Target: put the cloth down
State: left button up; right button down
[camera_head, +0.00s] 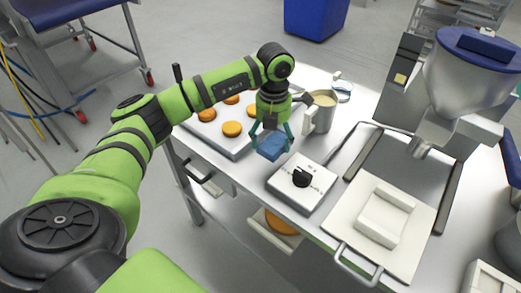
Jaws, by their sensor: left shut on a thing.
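My left gripper (271,128) is shut on a blue cloth (272,146). The cloth is a small folded block hanging between the fingertips. It is over the table (245,172), between the tray of orange rounds and a white box with a black knob. From this view I cannot tell whether the cloth touches the table top. My right gripper is not in view.
A white tray (241,146) holds several orange rounds (232,129). A metal jug (325,110) stands behind the gripper. The white knob box (314,190) is close in front. A filling machine with a hopper (468,85) and a white mould (383,217) take up the right side.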

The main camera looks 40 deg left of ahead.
aim_at(261, 161)
pick_arm(q)
jog(key=shift+s+a+f, duration=0.9)
jog(key=shift+s+a, duration=0.05)
jog(key=shift+a, duration=0.2)
notch_tip(261, 161, down, 3)
jog(key=shift+f+p, duration=0.1)
jog(key=shift+p, duration=0.6)
jog(key=shift+f, duration=0.45)
jog(key=shift+f, duration=0.1)
jog(key=o, duration=0.9)
